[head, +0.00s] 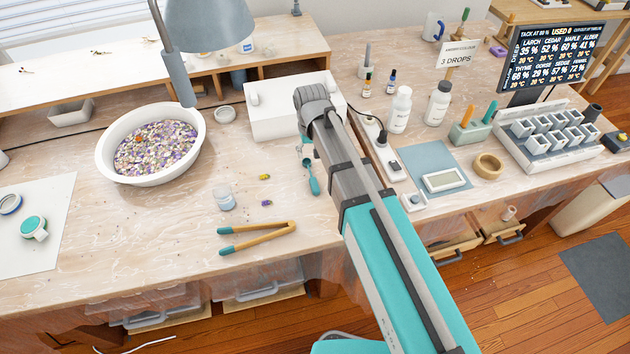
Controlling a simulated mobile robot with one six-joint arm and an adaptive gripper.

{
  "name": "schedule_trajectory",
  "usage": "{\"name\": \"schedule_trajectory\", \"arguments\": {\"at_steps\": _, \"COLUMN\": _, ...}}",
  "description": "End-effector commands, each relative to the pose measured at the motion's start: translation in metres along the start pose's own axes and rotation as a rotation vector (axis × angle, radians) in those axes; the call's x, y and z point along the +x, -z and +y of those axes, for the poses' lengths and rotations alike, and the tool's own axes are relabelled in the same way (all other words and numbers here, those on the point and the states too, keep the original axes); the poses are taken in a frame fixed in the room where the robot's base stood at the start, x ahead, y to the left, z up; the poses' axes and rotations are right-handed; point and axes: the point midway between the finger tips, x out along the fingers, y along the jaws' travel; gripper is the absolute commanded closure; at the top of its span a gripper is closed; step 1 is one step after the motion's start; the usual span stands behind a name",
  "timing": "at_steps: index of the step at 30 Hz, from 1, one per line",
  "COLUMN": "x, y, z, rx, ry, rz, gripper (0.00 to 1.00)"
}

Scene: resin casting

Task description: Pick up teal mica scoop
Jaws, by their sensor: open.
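A teal scoop (314,186) lies on the bench just left of my arm, its handle toward the front edge. Small teal and grey parts show just above it, close against my arm, and I cannot tell what they are. My arm reaches up from the lower right, and its wrist end is above the bench, over the front of a white box. My gripper's fingers cannot be made out; the arm hides that area. Nothing is seen touching the scoop.
Left of the scoop are wooden tongs with teal tips (257,241), a small jar (224,198) and a white bowl of chips (108,172). The white box (270,117) stands behind. Right of my arm are bottles (400,110) and a scale (444,180).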

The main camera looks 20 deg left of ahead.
Motion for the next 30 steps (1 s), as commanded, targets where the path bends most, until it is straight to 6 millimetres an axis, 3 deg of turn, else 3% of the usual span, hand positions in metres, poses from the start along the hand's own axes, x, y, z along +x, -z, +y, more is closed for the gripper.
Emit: {"name": "schedule_trajectory", "arguments": {"at_steps": 30, "x": 0.07, "y": 0.0, "z": 0.005, "rx": 0.007, "ry": 0.0, "rz": 0.0, "gripper": 0.23}}
